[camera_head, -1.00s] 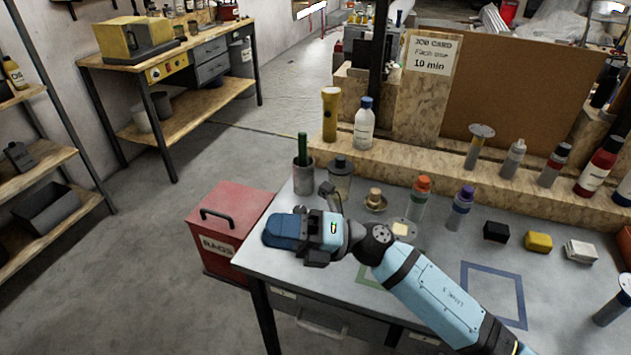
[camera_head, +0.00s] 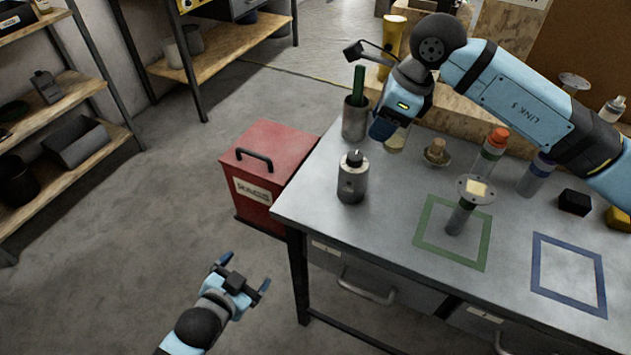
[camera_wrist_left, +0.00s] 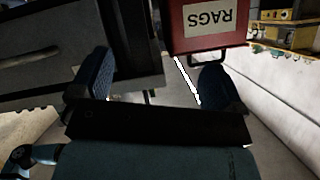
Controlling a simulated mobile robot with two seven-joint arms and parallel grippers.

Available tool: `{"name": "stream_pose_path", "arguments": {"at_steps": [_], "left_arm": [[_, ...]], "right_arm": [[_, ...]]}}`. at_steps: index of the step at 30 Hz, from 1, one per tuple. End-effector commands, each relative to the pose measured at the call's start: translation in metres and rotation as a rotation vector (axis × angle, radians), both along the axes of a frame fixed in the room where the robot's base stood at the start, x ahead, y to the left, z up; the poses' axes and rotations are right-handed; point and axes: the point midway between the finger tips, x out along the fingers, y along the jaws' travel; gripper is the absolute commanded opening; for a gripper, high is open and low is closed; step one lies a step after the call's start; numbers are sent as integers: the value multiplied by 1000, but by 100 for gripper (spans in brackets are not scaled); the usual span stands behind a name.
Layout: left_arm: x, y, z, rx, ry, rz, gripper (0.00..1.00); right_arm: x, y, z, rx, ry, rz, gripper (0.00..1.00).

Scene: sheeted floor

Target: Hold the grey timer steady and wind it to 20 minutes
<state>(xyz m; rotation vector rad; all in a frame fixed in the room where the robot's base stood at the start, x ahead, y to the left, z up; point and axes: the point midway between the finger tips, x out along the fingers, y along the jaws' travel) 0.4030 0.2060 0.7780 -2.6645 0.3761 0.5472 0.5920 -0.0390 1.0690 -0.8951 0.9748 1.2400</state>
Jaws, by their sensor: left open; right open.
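The grey timer (camera_head: 352,184) is a short upright cylinder with a dark knob on top, standing near the left edge of the grey workbench (camera_head: 310,205). Its dial setting is too small to read. My left gripper (camera_head: 244,276) is open and empty, low in front of the bench's left end and apart from the timer. Its spread fingers also show in the left wrist view (camera_wrist_left: 155,88), where the timer is not seen. My right gripper (camera_head: 384,130) is above the bench, behind and right of the timer, and clear of it. Its fingertips are partly hidden.
A red rags box (camera_head: 265,175) stands left of the bench. A cup with a green stick (camera_head: 355,118) is behind the timer. A small wooden-topped item (camera_head: 436,152), an orange-capped bottle (camera_head: 490,152) and a flanged grey post (camera_head: 461,214) stand to the right. Bench front-left is clear.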

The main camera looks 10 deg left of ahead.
Motion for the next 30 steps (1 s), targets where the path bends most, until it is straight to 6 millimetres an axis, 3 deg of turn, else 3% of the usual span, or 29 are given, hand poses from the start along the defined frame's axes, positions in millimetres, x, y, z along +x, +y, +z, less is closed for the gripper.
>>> {"name": "stream_pose_path", "arguments": {"at_steps": [1, 6, 9, 12, 19, 24, 30], "left_arm": [[25, 7, 19, 114, -89, -31, 94], [96, 23, 90, 608, -412, -127, 94], [111, 13, 119, 888, -586, -193, 94], [114, -6, 137, 1137, -744, -268, 94], [110, -58, 157, 1707, -1094, -464, 94], [104, -87, 151, 2083, -1300, -608, 94], [100, -103, 138, 2353, -1433, -724, 94]], "right_arm": [[0, 0, 0, 1, 1, 0, 43], [0, 0, 0, 2, 1, 0, 43], [0, 0, 0, 3, 2, 0, 43], [0, 1, 0, 3, 2, 0, 43], [0, 1, 0, 3, 2, 0, 43], [0, 1, 0, 4, 2, 0, 43], [0, 1, 0, 4, 2, 0, 43]]}}
